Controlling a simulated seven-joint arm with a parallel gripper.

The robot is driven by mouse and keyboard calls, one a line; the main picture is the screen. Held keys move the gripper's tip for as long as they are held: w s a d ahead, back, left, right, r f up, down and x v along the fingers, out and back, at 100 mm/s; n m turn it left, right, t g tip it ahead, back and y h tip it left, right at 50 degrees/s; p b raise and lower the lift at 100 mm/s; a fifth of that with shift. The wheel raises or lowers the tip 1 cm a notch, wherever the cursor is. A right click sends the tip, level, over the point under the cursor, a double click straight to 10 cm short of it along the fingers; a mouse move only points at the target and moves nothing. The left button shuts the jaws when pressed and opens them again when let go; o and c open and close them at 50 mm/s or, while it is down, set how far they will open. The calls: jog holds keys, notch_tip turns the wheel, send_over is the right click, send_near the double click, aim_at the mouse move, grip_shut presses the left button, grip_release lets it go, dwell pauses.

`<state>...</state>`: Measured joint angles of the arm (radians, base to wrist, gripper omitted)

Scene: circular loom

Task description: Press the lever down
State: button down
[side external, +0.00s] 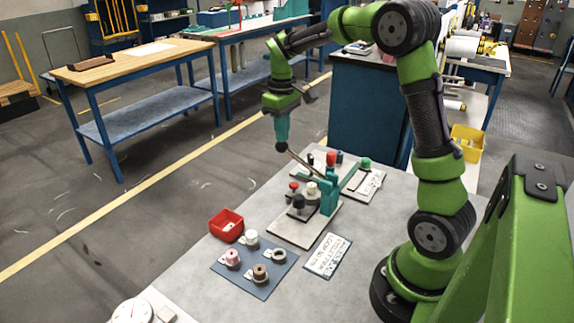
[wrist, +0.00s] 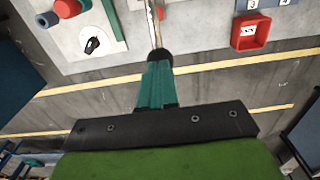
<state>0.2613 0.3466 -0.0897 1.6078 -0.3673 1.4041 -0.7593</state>
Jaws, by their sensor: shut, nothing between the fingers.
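The lever is a thin metal rod (side external: 300,164) with a black knob at its outer end (side external: 281,147). It slopes from the teal post (side external: 328,196) of the loom up to the left, beyond the table edge. In the wrist view the black knob (wrist: 159,56) sits right at my fingertips. My gripper (side external: 282,138) points down with its teal fingers together, directly above the knob. It holds nothing. I cannot tell whether the fingertips touch the knob. The loom's pale base board (side external: 285,234) carries black, white and red parts.
A red box (side external: 226,226) and a blue mat (side external: 247,281) with several spools lie at the table's front left. A printed card (side external: 328,256) lies to the right of the mat. Open floor lies left of the table.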

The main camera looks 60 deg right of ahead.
aim_at(283, 147)
jog(key=shift+f, duration=2.55)
jog(key=shift+r, duration=3.1)
